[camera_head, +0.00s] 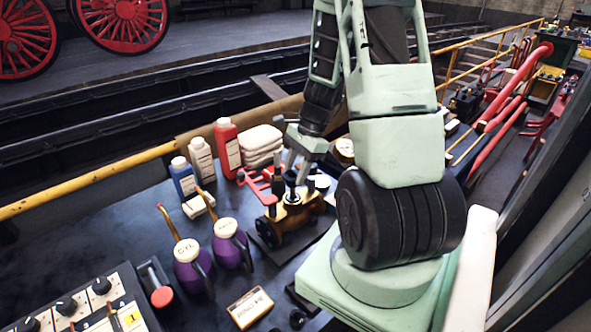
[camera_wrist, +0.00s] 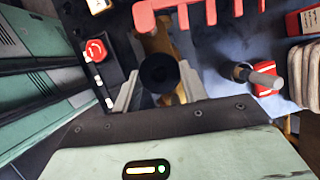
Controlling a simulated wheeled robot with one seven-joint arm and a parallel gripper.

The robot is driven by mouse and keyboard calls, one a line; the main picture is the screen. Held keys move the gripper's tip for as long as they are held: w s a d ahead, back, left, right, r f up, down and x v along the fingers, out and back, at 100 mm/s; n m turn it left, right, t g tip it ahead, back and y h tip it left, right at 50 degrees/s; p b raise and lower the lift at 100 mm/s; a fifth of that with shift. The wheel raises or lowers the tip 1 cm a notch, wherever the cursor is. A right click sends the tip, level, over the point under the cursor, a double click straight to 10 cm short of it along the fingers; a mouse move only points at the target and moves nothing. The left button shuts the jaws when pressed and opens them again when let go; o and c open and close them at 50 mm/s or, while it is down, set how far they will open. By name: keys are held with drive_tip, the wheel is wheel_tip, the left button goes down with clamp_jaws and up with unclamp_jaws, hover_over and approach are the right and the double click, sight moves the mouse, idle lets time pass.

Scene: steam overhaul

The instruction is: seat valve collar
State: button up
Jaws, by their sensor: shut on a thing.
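Brass (camera_wrist: 154,42) shows behind the collar. The collar looks roughly in line with the valve, but I cannot tell whether it touches it.
A red rack (camera_head: 258,186) stands close left of the valve. Purple oil cans (camera_head: 230,244), a red bottle (camera_head: 227,147) and folded cloths (camera_head: 262,145) are on the bench. A control panel (camera_head: 85,312) is at the front left. A red button box (camera_wrist: 96,52) is near the fingers.

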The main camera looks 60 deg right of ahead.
drive_tip(key=shift+f+b, duration=0.5)
drive_tip(key=shift+f, duration=0.25)
drive_tip(key=shift+f+b, duration=0.3)
drive_tip(key=shift+f, duration=0.05)
drive_tip(key=shift+f+b, duration=0.35)
drive_tip(key=shift+f, duration=0.1)
idle(0.4)
drive_tip(key=shift+f, duration=0.3)
drive_tip(key=shift+f+b, duration=0.3)
drive_tip(key=shift+b, duration=0.15)
idle(0.3)
drive_tip(key=o, duration=1.5)
drive_tip(key=shift+r, duration=0.1)
